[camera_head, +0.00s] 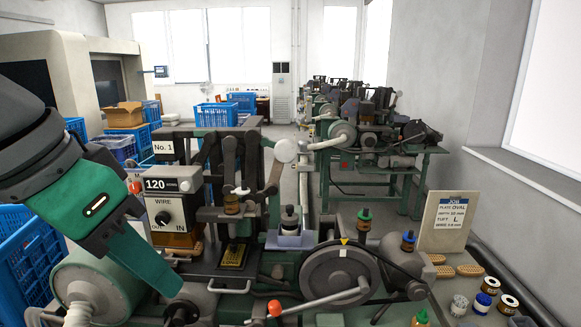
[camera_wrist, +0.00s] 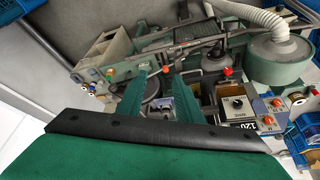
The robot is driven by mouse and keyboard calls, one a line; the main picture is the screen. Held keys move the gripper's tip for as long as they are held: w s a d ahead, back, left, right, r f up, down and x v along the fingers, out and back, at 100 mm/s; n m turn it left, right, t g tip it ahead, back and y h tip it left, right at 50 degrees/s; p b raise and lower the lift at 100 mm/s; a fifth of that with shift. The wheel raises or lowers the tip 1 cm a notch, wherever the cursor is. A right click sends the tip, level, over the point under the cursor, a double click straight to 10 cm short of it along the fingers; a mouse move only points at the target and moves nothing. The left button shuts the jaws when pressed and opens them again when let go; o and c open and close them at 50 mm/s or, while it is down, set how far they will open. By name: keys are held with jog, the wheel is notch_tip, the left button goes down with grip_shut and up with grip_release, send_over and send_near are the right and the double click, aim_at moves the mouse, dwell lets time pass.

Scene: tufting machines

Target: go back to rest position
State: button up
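My gripper (camera_head: 170,285) is green and hangs at the left of the head view, pointing down and right in front of the No. 1 tufting machine (camera_head: 226,152). It overlaps the machine's grey-green drum in the picture; I cannot tell the gap in depth. In the wrist view my gripper (camera_wrist: 154,76) shows two green fingers standing apart. Nothing is held between them, and machine parts show through the gap. The dial box marked 120 (camera_head: 172,205) stands right of my gripper in the head view. The dial box also appears in the wrist view (camera_wrist: 237,109).
A handwheel (camera_head: 345,282) with a red-knobbed lever stands at the front. Blue crates (camera_head: 22,262) stand at the left. More machines (camera_head: 365,140) stand behind, with open floor between.

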jog(key=w+d+f+n+t+h, duration=0.1)
jog(key=w+d+f+t+h, duration=0.3)
jog(key=w, duration=0.6)
jog(key=w+d+f+n+t+h, duration=0.15)
jog(key=w+f+t+h, duration=0.35)
jog(key=w, duration=0.5)
jog(key=w+d+f+n+t+y, duration=0.1)
jog(key=f+n+t+y, duration=0.15)
jog(key=f, duration=0.45)
jog(key=w+d+f+n+t+y, duration=0.1)
jog(key=d+f+n+t, duration=0.1)
jog(key=f+n, duration=0.35)
jog(key=d+f+n+t+y, duration=0.1)
jog(key=f+t+y, duration=0.1)
jog(key=f, duration=0.7)
jog(key=s+d+f+n+g+y, duration=0.1)
jog(key=s+d+f+y, duration=0.15)
jog(key=s+f, duration=0.65)
jog(key=s+d+f+n+g+y, duration=0.15)
jog(key=s+f+y, duration=0.25)
jog(key=s+f, duration=0.5)
jog(key=s+d+f+m+g, duration=0.1)
jog(key=s+m, duration=0.3)
jog(key=s, duration=0.7)
jog(key=s+d+f+m, duration=0.1)
jog(key=s+f+m, duration=0.2)
jog(key=s, duration=0.8)
jog(key=shift+s+d+f+m+g+h, duration=0.15)
jog(key=shift+f+m+g+h, duration=0.2)
jog(key=shift+m, duration=0.35)
